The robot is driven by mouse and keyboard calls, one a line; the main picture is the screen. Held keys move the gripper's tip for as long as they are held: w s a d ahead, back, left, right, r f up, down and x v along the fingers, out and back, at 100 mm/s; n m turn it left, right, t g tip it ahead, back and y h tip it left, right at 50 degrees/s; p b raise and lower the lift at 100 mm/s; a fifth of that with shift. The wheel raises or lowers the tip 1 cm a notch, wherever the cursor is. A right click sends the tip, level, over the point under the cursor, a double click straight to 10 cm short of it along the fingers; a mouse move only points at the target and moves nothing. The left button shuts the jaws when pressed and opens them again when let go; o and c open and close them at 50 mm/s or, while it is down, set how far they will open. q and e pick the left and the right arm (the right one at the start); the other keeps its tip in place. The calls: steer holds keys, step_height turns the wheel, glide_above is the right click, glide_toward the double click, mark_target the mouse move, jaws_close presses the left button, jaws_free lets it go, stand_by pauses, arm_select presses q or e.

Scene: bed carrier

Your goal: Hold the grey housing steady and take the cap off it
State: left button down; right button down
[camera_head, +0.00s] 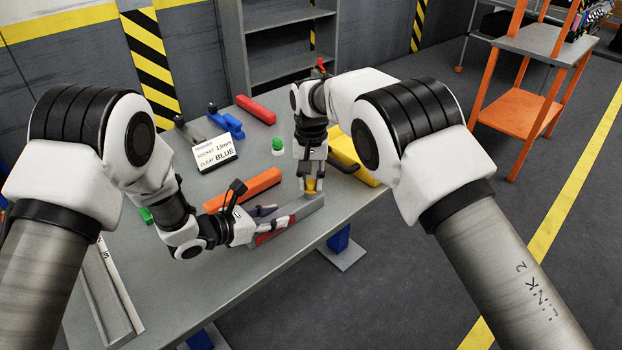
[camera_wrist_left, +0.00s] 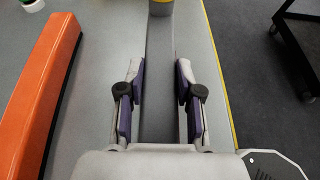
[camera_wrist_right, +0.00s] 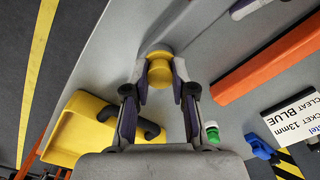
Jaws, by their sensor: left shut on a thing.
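The grey housing (camera_head: 307,208) is a long bar lying near the table's front edge; it also shows in the left wrist view (camera_wrist_left: 159,100). My left gripper (camera_head: 277,217) is shut on the housing, one finger on each long side. The yellow cap (camera_head: 310,186) sits at the far end of the housing and shows in the right wrist view (camera_wrist_right: 160,72). My right gripper (camera_head: 311,174) points down over the cap. Its fingers (camera_wrist_right: 161,88) stand on both sides of the cap and look open, with no clear grip on it.
An orange bar (camera_head: 243,190) lies left of the housing. A yellow object with a black handle (camera_wrist_right: 95,125) lies beside the right gripper. A sign (camera_head: 216,153), a red bar (camera_head: 256,109), a blue part (camera_head: 226,122) and a green-and-white piece (camera_head: 278,146) stand further back on the table (camera_head: 180,300).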

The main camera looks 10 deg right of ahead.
mark_target(311, 181)
stand_by(0.7)
steer(key=shift+r, duration=1.1)
steer(key=shift+r, duration=2)
arm_select(q)
steer(key=c, duration=0.7)
jaws_free()
steer(key=shift+f, duration=0.1)
